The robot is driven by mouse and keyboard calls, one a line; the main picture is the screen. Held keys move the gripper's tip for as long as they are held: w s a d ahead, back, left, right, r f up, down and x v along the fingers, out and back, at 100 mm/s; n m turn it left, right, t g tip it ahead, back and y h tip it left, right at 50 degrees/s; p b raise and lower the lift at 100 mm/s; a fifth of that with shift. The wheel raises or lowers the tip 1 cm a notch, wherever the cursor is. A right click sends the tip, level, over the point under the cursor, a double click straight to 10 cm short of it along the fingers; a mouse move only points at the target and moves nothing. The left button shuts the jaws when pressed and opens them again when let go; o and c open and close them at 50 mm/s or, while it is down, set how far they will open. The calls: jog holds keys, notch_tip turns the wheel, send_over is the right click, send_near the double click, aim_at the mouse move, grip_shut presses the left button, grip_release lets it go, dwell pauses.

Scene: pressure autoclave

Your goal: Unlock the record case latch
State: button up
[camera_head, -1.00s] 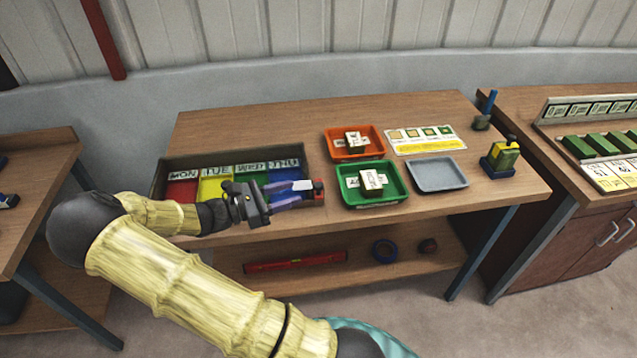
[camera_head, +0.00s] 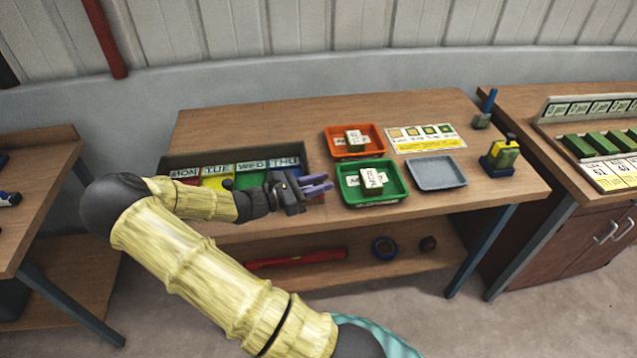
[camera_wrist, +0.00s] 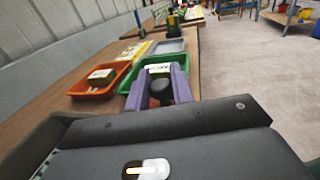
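The long dark tray labelled MON, TUE, WED and THU (camera_head: 310,160) is the likeliest record case, at the left of the table; no latch is clearly recognisable. My gripper (camera_head: 322,184) is over its front right corner, with its purple fingers pointing right and a gap between them. In the wrist view, a dark rounded knob with some red (camera_wrist: 160,90) shows between the fingertips (camera_wrist: 161,98). I cannot tell whether the fingers touch it. In the head view my gripper hides this knob. My forearm and wrist cover part of the tray.
Right of my gripper, a green tray (camera_head: 402,190) and an orange tray (camera_head: 328,141) each hold a labelled block. A grey tray (camera_head: 437,171), an instruction card (camera_head: 430,145) and a yellow-and-blue stamp-like device (camera_head: 501,156) lie farther right. The back left of the tabletop is clear.

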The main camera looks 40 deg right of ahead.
grip_shut()
jog(key=shift+s+d+r+n+t+p, duration=0.1)
jog(key=shift+r+n+t+p, duration=0.1)
jog(key=shift+n+t+p, duration=0.45)
jog(key=shift+d+f+n+t+h+p, duration=0.15)
jog(key=shift+n+t+h+p, duration=0.25)
jog(key=shift+t, duration=0.45)
jog(key=o, duration=0.7)
grip_release()
jog(key=shift+s, duration=0.1)
jog(key=shift+c, duration=0.2)
jog(key=w+a+b, duration=0.1)
jog(key=w+a, duration=0.1)
jog(key=a, duration=1.5)
jog(key=shift+w+b, duration=0.25)
jog(key=shift+b, duration=0.15)
jog(key=shift+a, duration=0.1)
